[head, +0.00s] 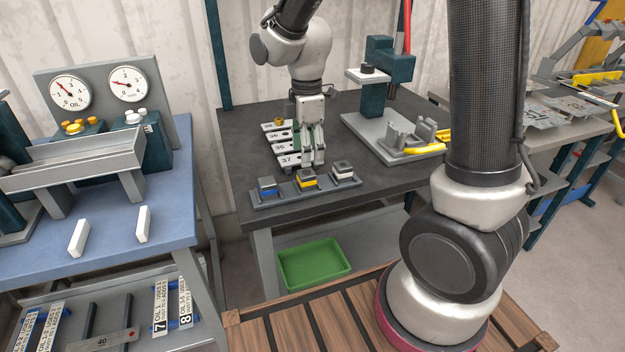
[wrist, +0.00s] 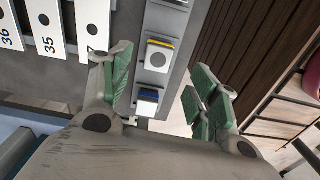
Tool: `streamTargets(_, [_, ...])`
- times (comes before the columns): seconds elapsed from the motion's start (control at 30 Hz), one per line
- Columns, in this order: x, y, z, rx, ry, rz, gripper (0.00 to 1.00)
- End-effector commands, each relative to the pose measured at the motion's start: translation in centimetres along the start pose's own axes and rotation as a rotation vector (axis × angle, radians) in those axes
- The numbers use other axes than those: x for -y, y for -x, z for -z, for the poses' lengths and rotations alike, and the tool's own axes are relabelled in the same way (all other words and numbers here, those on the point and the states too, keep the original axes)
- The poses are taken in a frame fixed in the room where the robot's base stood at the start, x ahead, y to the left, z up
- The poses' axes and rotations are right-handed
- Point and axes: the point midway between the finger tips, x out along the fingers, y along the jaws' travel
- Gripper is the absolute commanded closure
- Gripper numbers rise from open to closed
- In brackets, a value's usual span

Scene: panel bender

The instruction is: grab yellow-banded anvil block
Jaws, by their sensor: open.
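My gripper (head: 313,162) is open and empty, pointing down close behind the yellow-banded block. In the wrist view, the yellow-banded block (wrist: 158,56) lies just beyond the gap between my open green-padded fingers (wrist: 163,75). The blue-banded block (wrist: 147,101) shows between the fingers. Neither finger visibly touches a block.
Numbered white plates (head: 281,147) lie behind the rack, beside my gripper. A press (head: 388,65) with a grey base and yellow handle stands right. A green bin (head: 314,264) sits below the table. A blue bench (head: 110,250) with gauges is at left.

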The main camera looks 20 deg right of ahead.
Motion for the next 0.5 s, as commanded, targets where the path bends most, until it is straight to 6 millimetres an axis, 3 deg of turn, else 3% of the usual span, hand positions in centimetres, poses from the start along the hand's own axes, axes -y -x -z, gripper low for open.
streamTargets(0.17, [0.0,-1.1,0.0,0.000,0.059,0.001,0.39])
streamTargets(0.5, [-0.1,-6.0,0.3,0.001,0.056,0.002,0.39])
